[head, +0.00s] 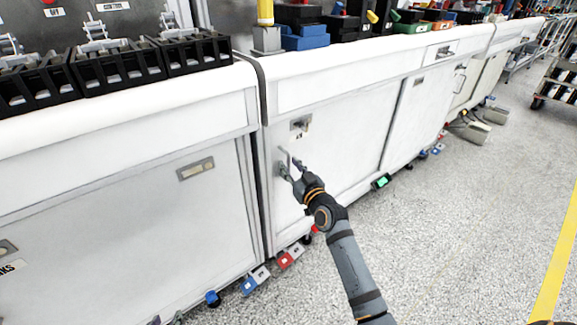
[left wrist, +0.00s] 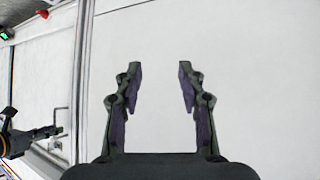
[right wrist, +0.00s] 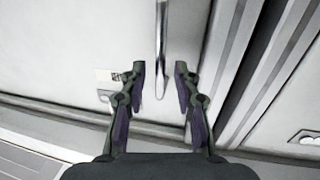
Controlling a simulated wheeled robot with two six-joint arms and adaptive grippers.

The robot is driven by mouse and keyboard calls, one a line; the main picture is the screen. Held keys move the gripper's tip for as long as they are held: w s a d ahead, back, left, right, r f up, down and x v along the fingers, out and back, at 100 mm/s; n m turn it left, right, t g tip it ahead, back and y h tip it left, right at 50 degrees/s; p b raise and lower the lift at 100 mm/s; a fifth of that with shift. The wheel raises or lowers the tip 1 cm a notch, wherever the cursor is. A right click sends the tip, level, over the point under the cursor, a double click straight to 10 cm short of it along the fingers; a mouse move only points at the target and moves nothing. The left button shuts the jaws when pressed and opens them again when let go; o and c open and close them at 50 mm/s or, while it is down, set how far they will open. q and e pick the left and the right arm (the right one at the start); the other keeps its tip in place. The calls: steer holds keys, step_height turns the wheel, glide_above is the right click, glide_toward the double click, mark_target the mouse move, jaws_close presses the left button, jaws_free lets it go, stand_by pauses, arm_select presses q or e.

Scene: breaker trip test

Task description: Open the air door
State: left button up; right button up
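The air door appears to be the white cabinet door (head: 345,130) with a slim metal bar handle (head: 284,160) near its left edge. My right gripper (head: 292,168) is at this handle. In the right wrist view the handle (right wrist: 161,50) runs upright between the fingertips of my right gripper (right wrist: 160,72). The fingers are open, with a gap visible on both sides of the bar. My left gripper (left wrist: 159,75) is open and empty, facing a plain white panel (left wrist: 240,60).
Black racks (head: 125,65) and coloured boxes stand on the white bench top. Red and blue pedals (head: 290,256) lie on the floor along the cabinets. A cart (head: 556,85) stands far right.

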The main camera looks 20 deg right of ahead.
arm_select(q)
steer(key=shift+t, duration=0.9)
steer(key=shift+w+a+r, duration=0.1)
steer(key=shift+w+r, duration=0.55)
steer(key=shift+r, duration=0.2)
steer(key=shift+w+a+r, duration=0.1)
steer(key=shift+w+r, duration=0.55)
steer(key=shift+r, duration=0.15)
arm_select(e)
steer(key=shift+w+a, duration=0.1)
steer(key=shift+w, duration=0.65)
jaws_close()
